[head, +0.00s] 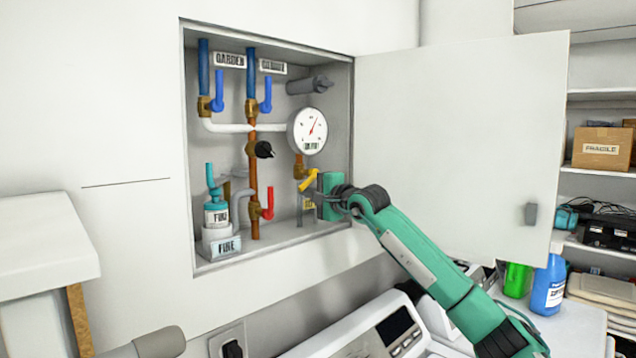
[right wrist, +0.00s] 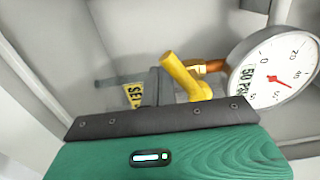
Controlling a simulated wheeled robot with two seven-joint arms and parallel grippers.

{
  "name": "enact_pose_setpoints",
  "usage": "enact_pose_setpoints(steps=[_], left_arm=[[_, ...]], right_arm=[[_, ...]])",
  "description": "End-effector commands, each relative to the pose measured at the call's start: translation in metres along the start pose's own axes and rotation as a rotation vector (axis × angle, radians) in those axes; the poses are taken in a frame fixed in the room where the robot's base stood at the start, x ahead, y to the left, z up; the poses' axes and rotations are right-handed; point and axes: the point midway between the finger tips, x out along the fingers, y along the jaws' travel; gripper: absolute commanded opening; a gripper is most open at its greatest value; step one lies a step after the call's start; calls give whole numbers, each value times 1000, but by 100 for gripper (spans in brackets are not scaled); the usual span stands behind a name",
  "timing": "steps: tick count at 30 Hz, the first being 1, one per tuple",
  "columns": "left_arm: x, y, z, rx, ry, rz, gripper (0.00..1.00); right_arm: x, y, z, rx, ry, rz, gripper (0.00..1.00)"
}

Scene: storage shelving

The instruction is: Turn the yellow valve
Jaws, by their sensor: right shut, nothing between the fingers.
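The yellow valve (head: 309,180) is a lever handle on a brass fitting, low on the right inside the open wall cabinet, under the white gauge. In the right wrist view the yellow handle (right wrist: 186,78) slants from upper left to lower right. My right gripper (head: 315,197) reaches into the cabinet from the right, just below the handle. In the right wrist view its fingers (right wrist: 155,88) are shut and empty, close against the handle's left side. I cannot tell whether they touch it. My left gripper is not in view.
The cabinet (head: 270,257) also holds blue valves (head: 217,92), a red valve (head: 268,203), a black knob (head: 263,150) and the gauge (head: 307,131). Its door (head: 455,130) stands open on the right, behind my arm. A white machine (head: 365,340) sits below.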

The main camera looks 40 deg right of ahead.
Motion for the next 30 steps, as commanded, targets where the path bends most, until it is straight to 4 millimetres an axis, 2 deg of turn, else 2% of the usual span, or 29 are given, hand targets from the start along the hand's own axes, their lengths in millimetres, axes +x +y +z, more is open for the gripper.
enact_pose_setpoints(steps=[15, 30], left_arm=[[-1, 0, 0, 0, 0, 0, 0], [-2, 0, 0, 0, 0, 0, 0]], right_arm=[[0, -9, 11, 0, -1, -1, 0], [0, -12, 13, 0, 0, -1, 0]])
